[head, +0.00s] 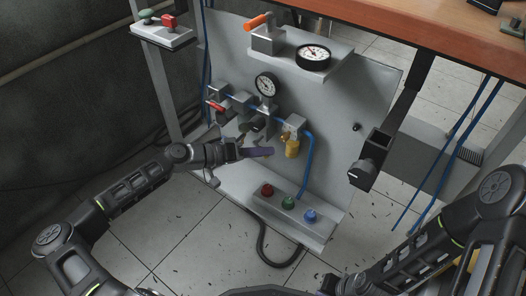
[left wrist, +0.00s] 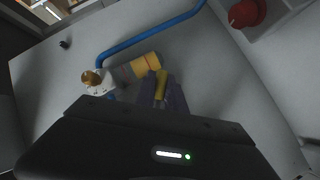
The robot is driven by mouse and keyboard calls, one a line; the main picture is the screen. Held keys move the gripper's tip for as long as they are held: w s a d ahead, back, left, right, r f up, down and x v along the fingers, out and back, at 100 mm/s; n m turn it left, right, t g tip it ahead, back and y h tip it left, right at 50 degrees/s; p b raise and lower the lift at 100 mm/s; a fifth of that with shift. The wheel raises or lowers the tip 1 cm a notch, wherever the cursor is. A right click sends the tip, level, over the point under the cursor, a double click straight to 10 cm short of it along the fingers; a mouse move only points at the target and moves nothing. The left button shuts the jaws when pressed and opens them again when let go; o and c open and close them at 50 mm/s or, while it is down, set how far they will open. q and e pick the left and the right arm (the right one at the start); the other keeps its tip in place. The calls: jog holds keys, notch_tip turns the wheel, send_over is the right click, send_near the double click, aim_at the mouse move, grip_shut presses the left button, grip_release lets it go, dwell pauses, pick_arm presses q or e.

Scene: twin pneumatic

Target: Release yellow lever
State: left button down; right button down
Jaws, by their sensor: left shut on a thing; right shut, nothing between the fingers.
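The yellow lever (left wrist: 162,83) shows in the left wrist view, on the regulator fitting by the bend of the blue pipe. In the head view its yellow fitting (head: 292,145) hangs on the panel's right half. My left gripper (head: 264,151) reaches it from the left with purple-grey fingers. In the left wrist view the fingers (left wrist: 162,98) are shut on the lever, which sticks out between them. The fingers hide its lower part. My right gripper (head: 328,287) is low at the bottom edge of the head view, partly cut off, shut and away from the panel.
The grey panel (head: 345,120) carries gauges, a red-handled valve (head: 216,107) and the blue pipe (head: 309,165). Below is a box with red, green and blue buttons (head: 289,202). A black knob box (head: 365,172) juts out at right.

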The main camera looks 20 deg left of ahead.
pick_arm(q)
jog(key=shift+d+n+h+b, duration=0.1)
jog(key=shift+n+h+b, duration=0.2)
jog(key=shift+n+h, duration=0.15)
jog(key=shift+r, duration=0.2)
jog(key=c, duration=1.4)
grip_release()
jog(key=shift+c, duration=0.2)
jog(key=p+v, duration=0.2)
jog(key=v, duration=0.6)
jog(key=shift+s+d+f, duration=0.1)
jog(key=shift+f, duration=0.1)
